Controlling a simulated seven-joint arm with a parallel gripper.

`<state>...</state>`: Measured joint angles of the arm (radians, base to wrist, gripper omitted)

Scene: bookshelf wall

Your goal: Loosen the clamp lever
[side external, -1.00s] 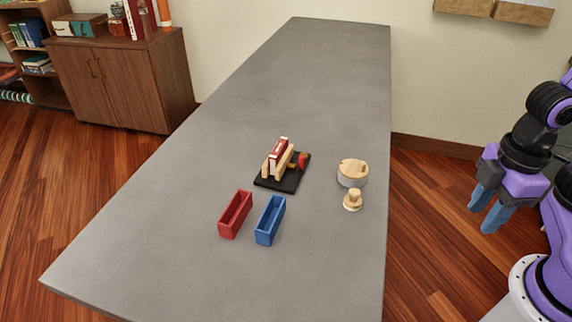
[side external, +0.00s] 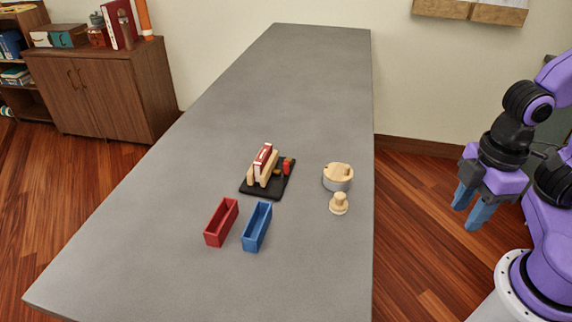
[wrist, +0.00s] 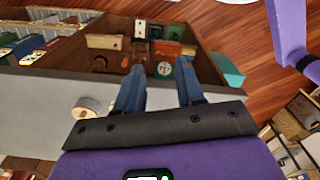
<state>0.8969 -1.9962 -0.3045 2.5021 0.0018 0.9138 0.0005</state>
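The clamp (side external: 268,173) stands on a black base (side external: 263,192) on the grey table in the side view. Two pale wooden jaws sit on either side of a red-and-white book-like block (side external: 263,158). A small red part (side external: 287,166), seemingly the lever, is at the clamp's right side; its exact angle is too small to tell. My gripper (side external: 468,208) hangs beyond the table's right edge, well apart from the clamp. Its blue fingers are spread and empty, also in the wrist view (wrist: 160,80). I cannot make out the clamp in the wrist view.
A red open box (side external: 221,223) and a blue one (side external: 257,227) stand in front of the clamp. A round wood-topped container (side external: 338,176) and a wooden knobbed piece (side external: 339,204) stand between clamp and right edge. The far table (side external: 290,80) is clear.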

